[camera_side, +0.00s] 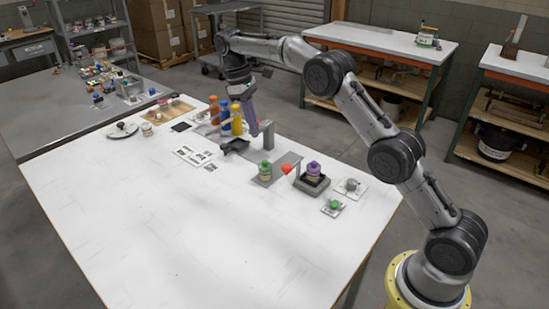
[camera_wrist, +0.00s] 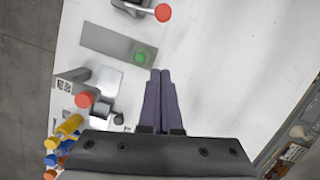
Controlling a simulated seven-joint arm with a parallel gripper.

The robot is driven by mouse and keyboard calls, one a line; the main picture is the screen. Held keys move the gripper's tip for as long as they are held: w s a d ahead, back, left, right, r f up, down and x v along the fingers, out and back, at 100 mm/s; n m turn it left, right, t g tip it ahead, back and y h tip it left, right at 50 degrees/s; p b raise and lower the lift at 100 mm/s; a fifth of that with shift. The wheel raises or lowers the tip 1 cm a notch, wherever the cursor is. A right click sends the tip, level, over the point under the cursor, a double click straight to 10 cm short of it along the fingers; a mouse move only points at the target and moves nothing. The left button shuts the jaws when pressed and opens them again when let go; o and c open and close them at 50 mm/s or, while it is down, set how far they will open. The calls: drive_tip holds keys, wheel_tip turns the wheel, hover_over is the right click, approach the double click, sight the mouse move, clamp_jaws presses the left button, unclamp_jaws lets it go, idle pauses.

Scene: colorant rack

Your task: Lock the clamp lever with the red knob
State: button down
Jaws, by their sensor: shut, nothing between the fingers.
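Two red knobs show. One red knob (camera_side: 287,169) is on a short lever at the front right, beside a grey plate (camera_side: 270,178); it also shows at the top of the wrist view (camera_wrist: 162,12). The other red knob (camera_side: 267,123) is at the top of a grey post (camera_side: 267,141), and shows at left in the wrist view (camera_wrist: 84,99). I cannot tell for sure which belongs to the clamp. My gripper (camera_side: 253,133) points down beside the post, shut and empty. In the wrist view its purple fingertips (camera_wrist: 160,72) are together, apart from both knobs.
A green-topped container (camera_side: 265,169) stands on the plate. Orange, blue and yellow bottles (camera_side: 236,119) stand behind left. The white table (camera_side: 150,225) is clear in front.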

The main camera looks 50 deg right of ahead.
drive_tip(key=s+d+f, duration=0.1)
drive_tip(key=s+f, duration=0.5)
drive_tip(key=f, duration=0.3)
drive_tip(key=shift+s+d+f, duration=0.15)
drive_tip(key=shift+d+f, duration=0.2)
drive_tip(key=shift+d, duration=0.05)
